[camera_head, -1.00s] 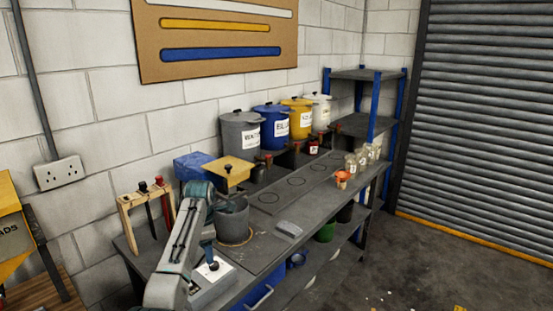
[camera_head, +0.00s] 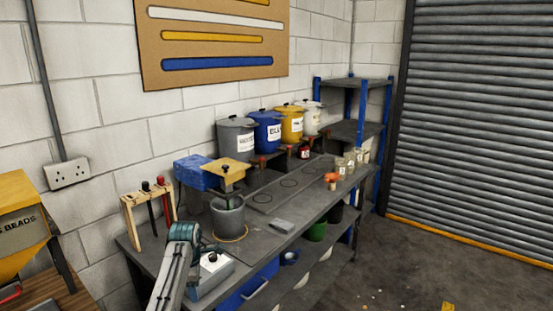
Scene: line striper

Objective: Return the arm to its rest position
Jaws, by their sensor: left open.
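My left arm (camera_head: 172,275) rises from the bottom edge, and its teal-and-grey left gripper (camera_head: 186,233) is at the near left end of the grey workbench (camera_head: 262,247). The gripper is open, with no held object showing; its fingertips are hard to make out. It is in front of and left of a grey pot (camera_head: 228,215) under a yellow-topped mixer (camera_head: 227,171), apart from it in the picture. My right gripper is not in view.
A wooden rack (camera_head: 148,214) with tools stands left of the mixer. Grey, blue (camera_head: 266,130), yellow and white lidded drums line the back wall. Small jars and an orange funnel (camera_head: 332,178) stand at the bench's far end. The floor (camera_head: 425,260) at right is mostly clear.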

